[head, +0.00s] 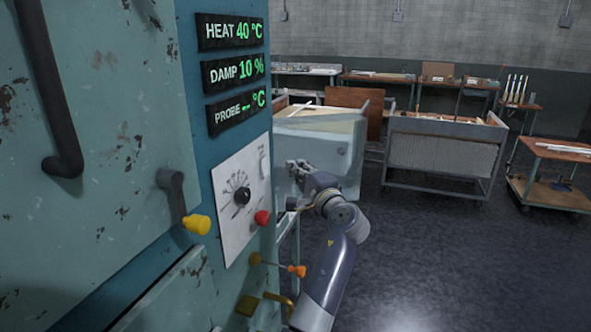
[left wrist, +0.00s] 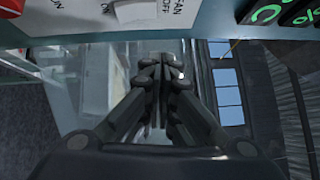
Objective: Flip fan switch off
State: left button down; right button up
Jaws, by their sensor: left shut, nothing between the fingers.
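The fan switch (head: 263,164) is a small white rocker at the upper right of the white control panel (head: 230,225) on the teal cabinet. In the left wrist view the white rocker (left wrist: 145,13) is at the top edge, partly cut off, near FAN, OFF and ON lettering. Which way it is tipped I cannot tell. My left gripper (head: 291,164) is just right of the panel's edge in the head view. In the left wrist view its fingers (left wrist: 160,64) are shut together and empty, apart from the switch. My right gripper is not in view.
The panel also has a black dial (head: 242,196) and a red knob (head: 262,218). A yellow-tipped handle (head: 196,224) and an orange-tipped lever (head: 297,271) stick out nearby. Displays (head: 233,71) are above. A wheeled bin (head: 440,150) stands behind; dark floor lies open at right.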

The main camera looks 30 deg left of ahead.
pick_arm(q)
jog(key=b+v, duration=0.2)
jog(key=v, duration=0.4)
jog(key=shift+s+r, duration=0.45)
jog(key=shift+r, duration=0.05)
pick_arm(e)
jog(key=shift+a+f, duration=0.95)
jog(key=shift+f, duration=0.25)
pick_arm(q)
jog(key=shift+d, duration=0.1)
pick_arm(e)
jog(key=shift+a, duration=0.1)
